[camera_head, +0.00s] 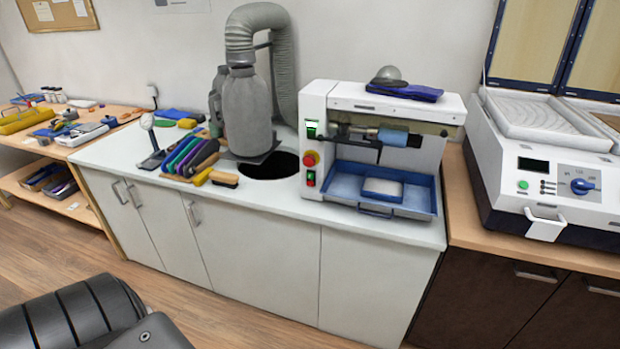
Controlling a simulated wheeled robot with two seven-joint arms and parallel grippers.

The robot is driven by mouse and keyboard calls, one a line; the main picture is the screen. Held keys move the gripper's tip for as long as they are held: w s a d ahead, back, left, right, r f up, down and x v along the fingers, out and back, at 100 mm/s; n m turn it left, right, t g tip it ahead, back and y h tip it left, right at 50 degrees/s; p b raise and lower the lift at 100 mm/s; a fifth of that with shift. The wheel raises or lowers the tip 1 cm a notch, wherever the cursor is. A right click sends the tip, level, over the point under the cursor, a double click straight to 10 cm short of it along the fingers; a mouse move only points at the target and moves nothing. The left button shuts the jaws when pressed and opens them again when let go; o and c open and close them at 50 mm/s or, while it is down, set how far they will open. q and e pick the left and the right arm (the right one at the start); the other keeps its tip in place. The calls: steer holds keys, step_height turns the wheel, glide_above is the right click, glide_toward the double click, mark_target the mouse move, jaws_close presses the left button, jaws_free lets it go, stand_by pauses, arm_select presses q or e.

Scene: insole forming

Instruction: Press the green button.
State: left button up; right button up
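A round green button (522,184) sits on the front panel of the white forming machine (500,205) at the right, left of a blue rotary knob (582,186). The white grinding machine (318,100) in the middle also has green parts on its left front column: a small green-lit panel (311,129) near the top and a green and red switch (310,178) lower down. A red knob on a yellow base (310,159) is between them. Neither of my grippers is in view, and nothing touches any button.
A white handle (544,225) juts from the forming machine's front, below the green button. A blue tray (390,208) projects from the grinder. A grey hose (257,18) and canister (247,110) stand left of it. Tools and insoles crowd the counter's left; floor in front is partly clear.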

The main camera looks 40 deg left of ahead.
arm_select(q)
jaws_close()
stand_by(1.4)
